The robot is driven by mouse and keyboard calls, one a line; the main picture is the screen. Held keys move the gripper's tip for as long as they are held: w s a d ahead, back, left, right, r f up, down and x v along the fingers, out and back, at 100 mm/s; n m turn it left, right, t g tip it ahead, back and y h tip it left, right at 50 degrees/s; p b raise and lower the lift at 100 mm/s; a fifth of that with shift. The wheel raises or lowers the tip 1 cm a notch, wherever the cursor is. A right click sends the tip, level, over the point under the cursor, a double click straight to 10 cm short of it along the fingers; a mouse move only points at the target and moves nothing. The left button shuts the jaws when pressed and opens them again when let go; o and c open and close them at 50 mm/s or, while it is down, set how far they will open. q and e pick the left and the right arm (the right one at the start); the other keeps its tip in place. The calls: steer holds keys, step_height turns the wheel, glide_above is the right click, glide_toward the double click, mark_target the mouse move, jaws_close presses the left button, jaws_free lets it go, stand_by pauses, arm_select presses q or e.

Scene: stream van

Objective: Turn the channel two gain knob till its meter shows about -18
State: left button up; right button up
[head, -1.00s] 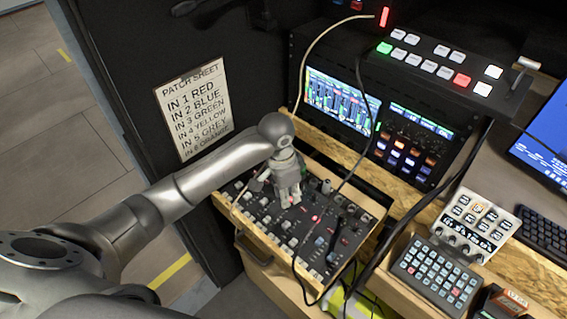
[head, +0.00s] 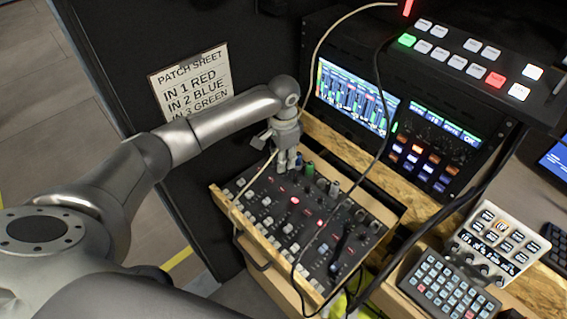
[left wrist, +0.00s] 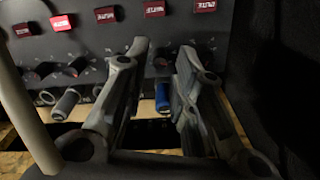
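The mixer panel (head: 275,215) sits in a wooden frame, with knobs along its back edge. A blue knob (head: 299,160) stands beside a green knob (head: 309,168) there. My left gripper (head: 286,165) is low at the panel's back left, close to the blue knob. In the left wrist view its fingers (left wrist: 160,60) are apart, and the blue knob (left wrist: 162,97) shows in the gap between them; contact cannot be told. The meter screen (head: 352,95) shows green bars. A smaller screen (head: 445,125) has readouts too small to read surely. My right gripper is out of view.
A patch sheet (head: 192,85) on the dark panel lists IN 2 as BLUE. A pale cable (head: 318,50) and dark cables hang across the mixer. A button switcher (head: 470,60) stands on the rack. A keypad (head: 445,285) and a white controller (head: 495,245) lie at the right.

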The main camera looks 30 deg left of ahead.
arm_select(q)
steer(key=shift+f, duration=1.4)
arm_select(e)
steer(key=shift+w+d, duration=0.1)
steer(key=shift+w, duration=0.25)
arm_select(q)
steer(key=shift+c, duration=0.5)
jaws_close()
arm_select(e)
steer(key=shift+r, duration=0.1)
arm_select(q)
steer(key=shift+m+p, duration=0.3)
steer(key=shift+p, duration=0.05)
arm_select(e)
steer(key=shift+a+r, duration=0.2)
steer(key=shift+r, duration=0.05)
